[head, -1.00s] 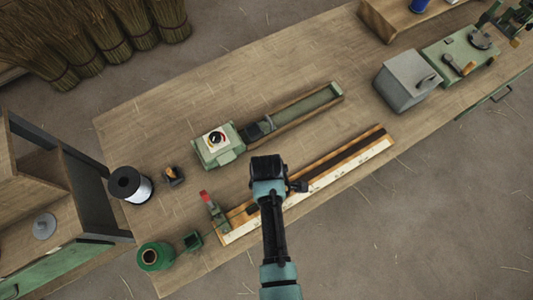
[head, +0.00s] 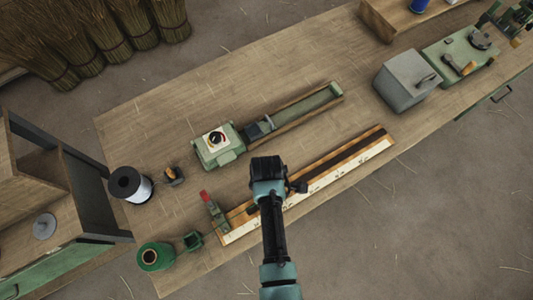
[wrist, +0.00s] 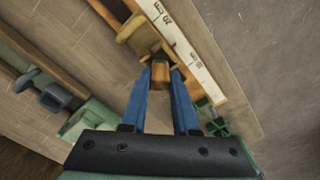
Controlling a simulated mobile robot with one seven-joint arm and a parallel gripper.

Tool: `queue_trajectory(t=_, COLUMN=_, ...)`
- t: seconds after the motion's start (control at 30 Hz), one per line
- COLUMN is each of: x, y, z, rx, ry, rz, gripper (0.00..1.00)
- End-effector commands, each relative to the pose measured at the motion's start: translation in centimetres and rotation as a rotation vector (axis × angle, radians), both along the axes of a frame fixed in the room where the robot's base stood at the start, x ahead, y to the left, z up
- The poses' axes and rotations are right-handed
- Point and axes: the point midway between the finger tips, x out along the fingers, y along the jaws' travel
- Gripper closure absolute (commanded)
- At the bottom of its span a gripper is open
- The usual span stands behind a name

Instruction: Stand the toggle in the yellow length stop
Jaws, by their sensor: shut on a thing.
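My gripper (wrist: 161,70) has two blue fingers shut on a small orange-brown piece, which I take to be the toggle (wrist: 160,76). The toggle is between the fingertips, close to the measuring board. The yellow length stop (wrist: 130,29) is a tan-yellow block beside the white number strip, just beyond the fingertips in the wrist view. I cannot tell whether the toggle touches it. In the head view my gripper (head: 267,166) is over the near side of the bench, and my arm hides the toggle and the stop.
The measuring board (head: 345,157) lies along the bench's near edge, with a red-handled green device (head: 213,207) at its left end. A green machine with a dial (head: 218,145) stands behind. A green spool (head: 155,257), a wire spool (head: 130,185) and a grey box (head: 404,80) stand on the bench.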

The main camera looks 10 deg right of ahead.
Motion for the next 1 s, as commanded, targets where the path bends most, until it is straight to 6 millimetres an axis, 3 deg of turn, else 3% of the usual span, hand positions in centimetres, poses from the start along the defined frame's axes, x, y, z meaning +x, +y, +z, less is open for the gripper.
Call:
queue_trajectory(t=0.9, x=0.0, y=0.0, z=-2.9, rx=0.000, ry=0.000, rz=0.000, gripper=1.00)
queue_trajectory(t=0.93, x=0.0, y=0.0, z=-2.8, rx=0.000, ry=0.000, rz=0.000, gripper=0.68)
queue_trajectory(t=1.0, x=0.0, y=0.0, z=-2.7, rx=0.000, ry=0.000, rz=0.000, gripper=0.55)
